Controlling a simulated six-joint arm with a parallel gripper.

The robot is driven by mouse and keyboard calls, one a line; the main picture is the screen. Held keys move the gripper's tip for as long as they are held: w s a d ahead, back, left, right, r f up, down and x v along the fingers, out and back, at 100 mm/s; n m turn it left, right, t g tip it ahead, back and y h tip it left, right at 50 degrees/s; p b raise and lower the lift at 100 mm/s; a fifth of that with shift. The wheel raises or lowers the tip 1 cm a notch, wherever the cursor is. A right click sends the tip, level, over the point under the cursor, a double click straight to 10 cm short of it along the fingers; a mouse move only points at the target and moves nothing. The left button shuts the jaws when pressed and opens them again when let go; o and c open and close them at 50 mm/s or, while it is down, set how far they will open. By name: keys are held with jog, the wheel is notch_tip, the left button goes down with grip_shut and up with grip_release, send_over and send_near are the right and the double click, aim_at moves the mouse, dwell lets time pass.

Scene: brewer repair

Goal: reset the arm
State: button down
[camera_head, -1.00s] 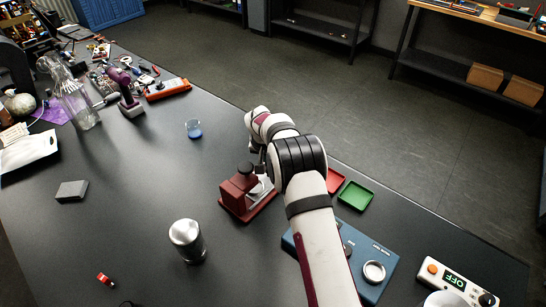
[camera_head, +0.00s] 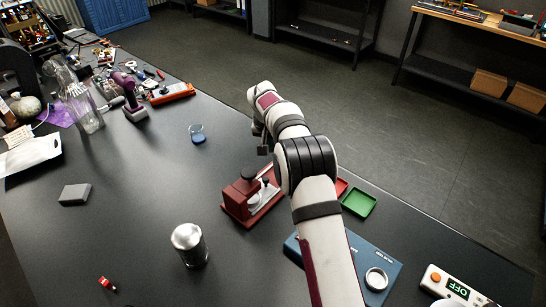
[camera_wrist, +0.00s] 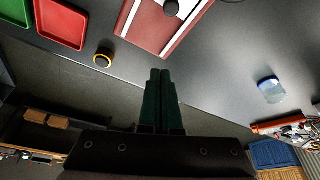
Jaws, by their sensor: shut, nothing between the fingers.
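My gripper (camera_wrist: 160,75) shows in the wrist view with its two dark green fingers together and nothing between them. In the head view my gripper (camera_head: 263,149) is a small dark shape in the air above the red brewer stand (camera_head: 238,207), apart from it. The stand, with a dark knob on top, is on the black table. Its red and white base (camera_wrist: 165,22) shows at the top of the wrist view. My arm reaches in from the lower right of the head view.
A metal canister (camera_head: 189,245), a grey block (camera_head: 74,194) and a small blue-bottomed beaker (camera_head: 197,134) stand on the table. A green tray (camera_head: 358,199), a blue panel (camera_head: 365,262) and an OFF-display device (camera_head: 457,289) are at right. Clutter fills the far left.

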jog(key=s+d+r+m+g+y, duration=0.1)
jog(key=s+r, duration=0.6)
jog(key=s, duration=0.4)
jog(key=s+d+r+g, duration=0.1)
jog(key=s+d+r, duration=0.1)
jog(key=s+r, duration=0.7)
jog(key=s+f+g+y, duration=0.1)
jog(key=s+f, duration=0.1)
jog(key=s, duration=1.2)
jog(key=s+a+f+m+g+y, duration=0.1)
jog(key=s+f, duration=0.2)
jog(key=s, duration=1)
jog(key=shift+s+a+f, duration=0.2)
jog(key=shift+s+f, duration=0.15)
